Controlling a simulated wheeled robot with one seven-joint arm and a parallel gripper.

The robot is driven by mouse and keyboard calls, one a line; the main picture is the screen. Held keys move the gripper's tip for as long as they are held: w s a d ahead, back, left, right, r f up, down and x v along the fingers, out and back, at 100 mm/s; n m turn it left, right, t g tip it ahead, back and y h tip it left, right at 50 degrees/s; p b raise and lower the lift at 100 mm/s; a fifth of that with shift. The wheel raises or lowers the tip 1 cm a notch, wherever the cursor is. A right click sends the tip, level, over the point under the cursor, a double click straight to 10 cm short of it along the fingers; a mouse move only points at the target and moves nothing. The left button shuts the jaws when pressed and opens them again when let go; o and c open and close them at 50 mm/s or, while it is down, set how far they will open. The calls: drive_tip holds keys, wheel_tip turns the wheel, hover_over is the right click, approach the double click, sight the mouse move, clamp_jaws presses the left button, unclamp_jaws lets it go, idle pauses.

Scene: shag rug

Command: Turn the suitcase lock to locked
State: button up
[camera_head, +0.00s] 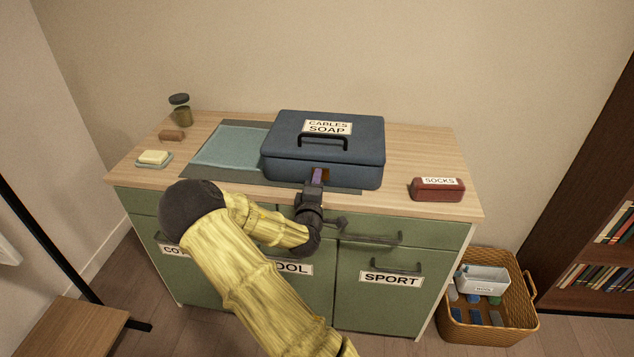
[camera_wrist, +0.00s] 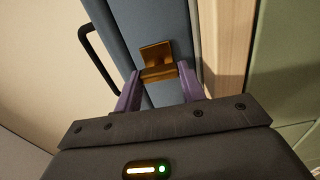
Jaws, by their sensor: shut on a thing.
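The blue suitcase (camera_head: 360,160) lies closed on the wooden cabinet top, with a black handle and a label reading CABLES SOAP on its lid. Its brass lock (camera_wrist: 155,55) sits on the front face and shows large in the wrist view. My gripper (camera_head: 318,176) reaches the suitcase front from below. In the wrist view my gripper (camera_wrist: 162,82) has its purple fingers on either side of the lock's projecting brass part, shut on it. In the head view the fingers hide much of the lock. I cannot read any lock marking.
A teal mat (camera_head: 228,147) lies left of the suitcase. Soap on a dish (camera_head: 154,158), a brown block (camera_head: 172,135) and a jar (camera_head: 181,110) stand further left. A red SOCKS box (camera_head: 437,189) is at right. A wicker basket (camera_head: 487,330) stands on the floor.

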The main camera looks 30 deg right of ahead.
drive_tip(key=shift+f+n, duration=0.1)
drive_tip(key=shift+n, duration=0.3)
drive_tip(key=o, duration=1)
drive_tip(key=shift+w, duration=0.1)
drive_tip(key=shift+a, duration=0.1)
drive_tip(key=shift+s, duration=0.2)
drive_tip(key=p+v, duration=0.7)
drive_tip(key=v, duration=1)
drive_tip(key=shift+s+a+p, duration=0.1)
drive_tip(key=shift+a+p, duration=0.1)
drive_tip(key=shift+p, duration=0.15)
